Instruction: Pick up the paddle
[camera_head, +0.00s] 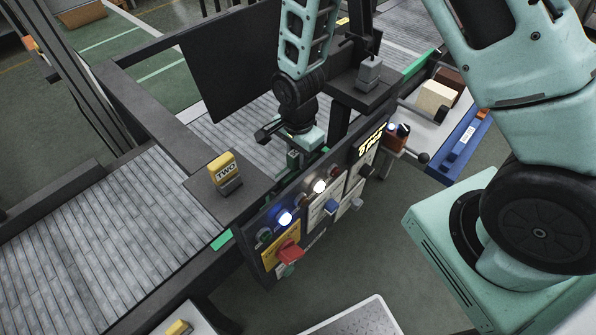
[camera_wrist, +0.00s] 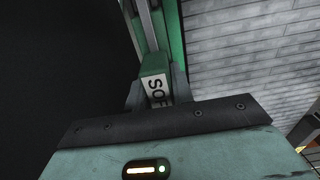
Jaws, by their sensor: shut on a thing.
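My gripper (camera_head: 294,158) hangs at the end of my arm over the dark front edge of the roller conveyor, behind the control panel. In the wrist view my gripper (camera_wrist: 158,88) is shut on a green block with a white label starting "SO", which looks like the paddle (camera_wrist: 154,67). One finger stands on each side of it. In the head view only a small part of the paddle (camera_head: 293,160) shows below the fingers. Its far end and whether it touches the frame cannot be told.
A yellow block marked "TWO" (camera_head: 222,170) stands on the ledge to the left. A grey block (camera_head: 369,74) stands on a dark ledge to the right. The control panel (camera_head: 318,208) has lit buttons and a red knob. A dark upright panel (camera_head: 235,75) is behind.

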